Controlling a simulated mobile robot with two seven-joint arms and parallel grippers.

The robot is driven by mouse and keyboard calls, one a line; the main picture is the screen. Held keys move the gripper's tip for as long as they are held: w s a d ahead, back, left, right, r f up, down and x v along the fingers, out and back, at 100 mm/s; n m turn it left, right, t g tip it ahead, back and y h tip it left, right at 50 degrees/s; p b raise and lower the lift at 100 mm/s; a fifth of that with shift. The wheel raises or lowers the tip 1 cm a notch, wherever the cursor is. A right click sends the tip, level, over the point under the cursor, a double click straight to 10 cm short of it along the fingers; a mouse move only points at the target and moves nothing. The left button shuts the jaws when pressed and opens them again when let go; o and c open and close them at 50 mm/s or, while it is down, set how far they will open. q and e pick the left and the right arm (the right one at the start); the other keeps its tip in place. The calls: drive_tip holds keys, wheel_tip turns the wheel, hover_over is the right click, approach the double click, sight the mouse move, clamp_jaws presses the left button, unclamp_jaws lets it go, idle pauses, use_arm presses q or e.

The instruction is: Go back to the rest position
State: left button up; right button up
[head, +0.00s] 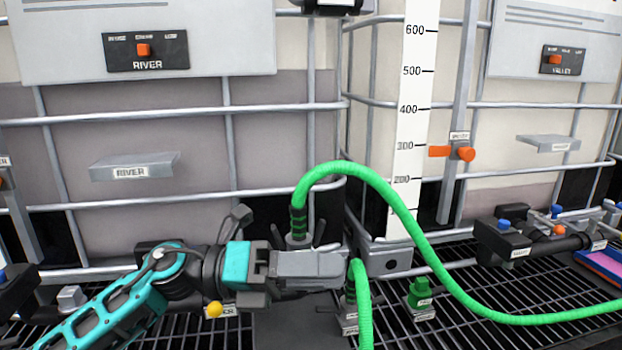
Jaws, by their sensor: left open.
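My left arm comes in from the lower left, and its left gripper (345,270) points right, low in front of the gap between the two totes. Its jaws are open, seen edge-on, with their tips close to a green hose (362,305) that runs down at the bottom centre. I cannot tell whether they touch it. I see nothing held in the jaws. My right gripper is not in view.
The left tote has a RIVER switch panel (147,50) and a grey shelf (135,166). A longer green hose (430,255) arches right. A white level scale (411,110), an orange handle (463,153) and a right-hand valve manifold (545,237) stand above the black grating (470,275).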

use_arm(q)
drive_tip(key=w+a+f+n+t+y, duration=0.1)
drive_tip(key=a+f+n+t+y, duration=0.15)
drive_tip(key=f+n+t, duration=0.55)
drive_tip(key=w+a+f+n+t+y, duration=0.15)
drive_tip(key=a+n+t, duration=0.3)
drive_tip(key=n, duration=0.65)
drive_tip(key=w+a+f+n+t+y, duration=0.1)
drive_tip(key=a+f+n+t+y, duration=0.15)
drive_tip(key=f+n+t, duration=0.55)
drive_tip(key=s+a+f+n+g+y, duration=0.4)
drive_tip(key=s+f+n, duration=0.3)
drive_tip(key=f, duration=0.3)
drive_tip(key=s+a+f+n+g+y, duration=0.4)
drive_tip(key=s+a+f+n+y, duration=0.1)
drive_tip(key=s+f, duration=0.4)
drive_tip(key=n+y, duration=0.1)
drive_tip(key=n, duration=0.1)
drive_tip(key=shift+a+f+n, duration=0.15)
drive_tip(key=shift+f+n, duration=0.25)
